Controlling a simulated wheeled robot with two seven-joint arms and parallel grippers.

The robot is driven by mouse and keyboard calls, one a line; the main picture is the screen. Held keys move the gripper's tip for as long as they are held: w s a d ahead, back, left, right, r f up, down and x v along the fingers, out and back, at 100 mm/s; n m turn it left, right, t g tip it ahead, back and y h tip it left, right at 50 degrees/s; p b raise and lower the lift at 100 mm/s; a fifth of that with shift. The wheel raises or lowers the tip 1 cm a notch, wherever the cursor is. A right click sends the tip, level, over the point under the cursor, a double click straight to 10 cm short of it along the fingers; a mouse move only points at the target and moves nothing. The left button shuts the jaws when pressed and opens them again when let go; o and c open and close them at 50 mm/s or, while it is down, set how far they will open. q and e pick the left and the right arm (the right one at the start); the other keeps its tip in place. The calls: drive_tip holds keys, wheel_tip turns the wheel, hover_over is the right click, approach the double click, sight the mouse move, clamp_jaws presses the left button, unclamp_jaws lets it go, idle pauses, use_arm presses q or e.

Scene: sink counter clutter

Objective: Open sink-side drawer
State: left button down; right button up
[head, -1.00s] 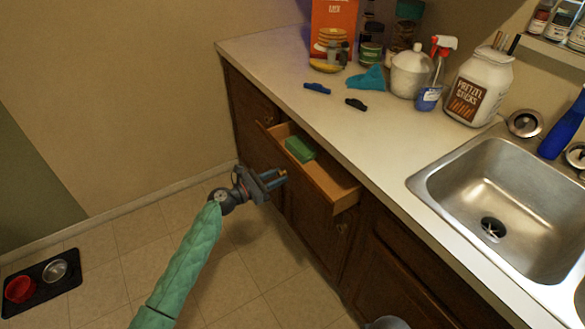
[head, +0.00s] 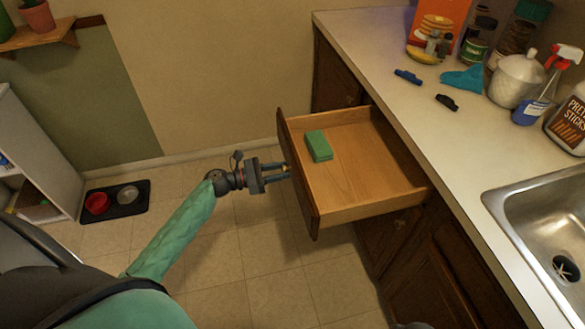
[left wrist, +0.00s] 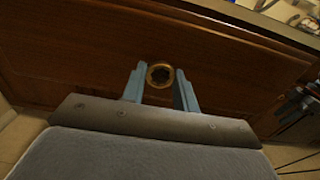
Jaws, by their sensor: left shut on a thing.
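The sink-side drawer (head: 370,165) stands pulled far out from the cabinet under the counter in the head view. Its dark wooden front also shows in the left wrist view (left wrist: 70,65). A green sponge (head: 319,146) lies inside it near the front. My left gripper (head: 286,171) is at the drawer front, its fingers shut on the round brass knob (left wrist: 160,75), which shows between the fingertips in the left wrist view. In the head view the knob is hidden. My right gripper is not in view.
The sink (head: 545,230) is set in the counter (head: 410,110) at right. On the counter are a spray bottle (head: 545,95), a white jar (head: 516,78) and a blue cloth (head: 463,79). A mat with bowls (head: 115,200) lies on the floor at left. Floor before the drawer is clear.

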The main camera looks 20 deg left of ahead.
use_arm(q)
drive_tip(key=shift+s+a, duration=0.3)
drive_tip(key=shift+a, duration=0.1)
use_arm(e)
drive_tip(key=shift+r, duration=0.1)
use_arm(q)
drive_tip(key=c, duration=1.1)
unclamp_jaws()
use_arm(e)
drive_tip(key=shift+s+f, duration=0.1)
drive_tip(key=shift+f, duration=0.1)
use_arm(q)
drive_tip(key=shift+b+v, duration=1.1)
drive_tip(key=shift+v, duration=2.8)
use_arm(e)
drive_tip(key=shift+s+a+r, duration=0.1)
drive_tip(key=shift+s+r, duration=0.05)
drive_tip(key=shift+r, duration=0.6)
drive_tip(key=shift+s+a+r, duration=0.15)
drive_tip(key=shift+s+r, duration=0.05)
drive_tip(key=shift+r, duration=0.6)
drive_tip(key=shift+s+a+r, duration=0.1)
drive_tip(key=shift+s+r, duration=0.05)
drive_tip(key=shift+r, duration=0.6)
